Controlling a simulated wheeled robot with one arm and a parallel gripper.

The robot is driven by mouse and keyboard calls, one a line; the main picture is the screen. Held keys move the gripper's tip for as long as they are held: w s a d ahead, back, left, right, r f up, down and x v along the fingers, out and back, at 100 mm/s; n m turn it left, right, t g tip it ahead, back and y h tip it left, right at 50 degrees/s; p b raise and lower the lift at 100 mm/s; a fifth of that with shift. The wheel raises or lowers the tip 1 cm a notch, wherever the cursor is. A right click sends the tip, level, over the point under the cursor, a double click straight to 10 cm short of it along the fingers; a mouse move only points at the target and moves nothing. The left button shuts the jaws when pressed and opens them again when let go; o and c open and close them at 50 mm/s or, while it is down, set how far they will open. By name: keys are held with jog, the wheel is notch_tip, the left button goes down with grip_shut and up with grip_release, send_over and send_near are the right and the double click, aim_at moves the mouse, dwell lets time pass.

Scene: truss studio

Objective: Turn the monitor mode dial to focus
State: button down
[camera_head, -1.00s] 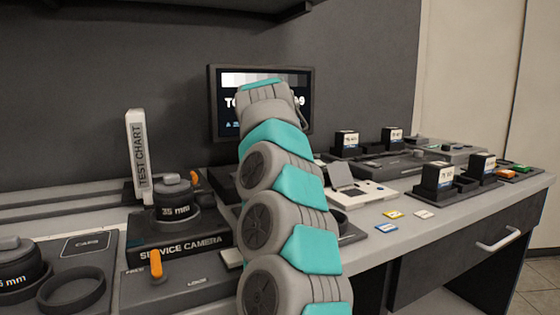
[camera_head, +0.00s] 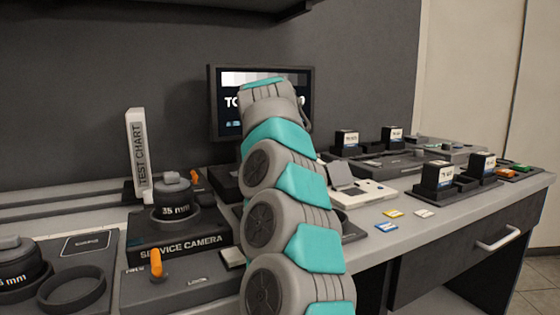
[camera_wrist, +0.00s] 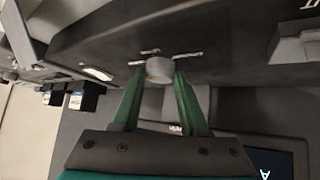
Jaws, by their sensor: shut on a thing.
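The monitor mode dial is a small grey round knob (camera_wrist: 159,69) in the wrist view, on a dark panel with pale marks to either side of it. My gripper (camera_wrist: 160,84) has its two green fingers on either side of the knob and is shut on it. The marks are too small to read, so I cannot tell the dial's setting. The monitor (camera_head: 229,104) stands behind my arm in the head view, its screen partly covered. It also shows at the lower right of the wrist view (camera_wrist: 272,160). In the head view my arm hides the dial and gripper.
A service camera (camera_head: 180,244) with a 35 mm lens and an upright test chart (camera_head: 138,155) stand left of my arm. An orange lever (camera_head: 156,264) is in front. Black battery-like blocks (camera_head: 437,178) and small cards (camera_head: 393,213) lie to the right.

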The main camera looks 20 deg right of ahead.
jog(key=shift+s+d+n+t+y, duration=0.15)
jog(key=shift+n+t+y, duration=0.1)
jog(key=shift+n+y, duration=0.3)
jog(key=shift+d+n+t+y, duration=0.15)
jog(key=shift+n+t+y, duration=0.15)
jog(key=shift+n, duration=0.35)
jog(key=shift+n+y, duration=0.75)
jog(key=shift+n, duration=0.25)
jog(key=shift+c, duration=2.2)
grip_release()
jog(key=shift+b+v, duration=0.35)
jog(key=shift+v, duration=3.55)
jog(key=shift+f, duration=0.1)
